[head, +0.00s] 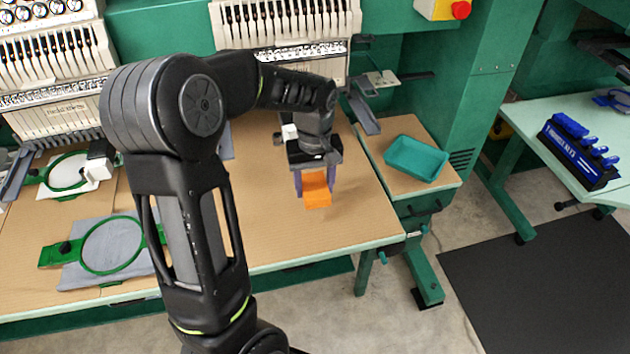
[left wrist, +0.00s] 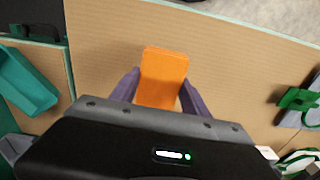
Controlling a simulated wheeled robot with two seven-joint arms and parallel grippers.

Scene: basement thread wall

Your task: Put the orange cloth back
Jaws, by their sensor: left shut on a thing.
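The orange cloth (head: 317,190) is a small folded block between the fingers of my left gripper (head: 314,184), above the right part of the brown table. In the left wrist view the cloth (left wrist: 163,78) sits between the two purple-grey fingers of the left gripper (left wrist: 157,92), which are shut on it. I cannot tell whether its lower end touches the tabletop. My right gripper is not in view.
A teal tray (head: 416,158) stands on the small side table at right; it also shows in the left wrist view (left wrist: 27,82). Green embroidery hoops (head: 112,245) with grey fabric lie at left. Embroidery machines (head: 285,22) stand behind. A blue tool rack (head: 578,155) sits on the far-right table. The table's front right is clear.

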